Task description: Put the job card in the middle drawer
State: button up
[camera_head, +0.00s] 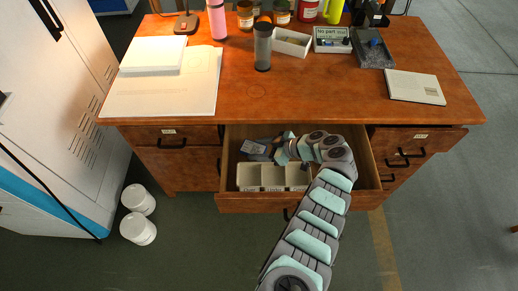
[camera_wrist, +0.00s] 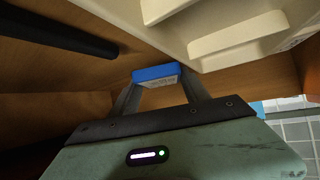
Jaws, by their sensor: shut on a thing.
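The middle drawer (camera_head: 300,204) is pulled open under the desk top. My arm reaches over its front, and my gripper (camera_head: 270,146) is inside its back left part. In the wrist view my gripper (camera_wrist: 160,84) is shut on a small flat thing with a blue edge and a pale printed face, apparently the job card (camera_wrist: 158,75). In the head view the job card (camera_head: 253,148) shows as a grey-blue piece with a pale patch at the fingertips. I cannot tell whether it touches the drawer bottom.
A cream divided tray (camera_head: 273,178) fills the front left of the drawer; it also shows close by in the wrist view (camera_wrist: 225,30). The desk top (camera_head: 300,95) overhangs the drawer's back. A right-hand drawer (camera_head: 418,141) stands slightly open. Bottles, boxes and papers lie on the desk.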

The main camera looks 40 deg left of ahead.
jog(key=o, duration=1.5)
jog(key=shift+r, duration=0.2)
jog(key=r+p, duration=0.1)
jog(key=p, duration=0.1)
jog(key=shift+r+p, duration=0.3)
jog(key=v, duration=0.5)
jog(key=p+v, duration=0.1)
jog(key=v, duration=0.5)
jog(key=shift+w+d, duration=0.25)
jog(key=shift+d, duration=0.1)
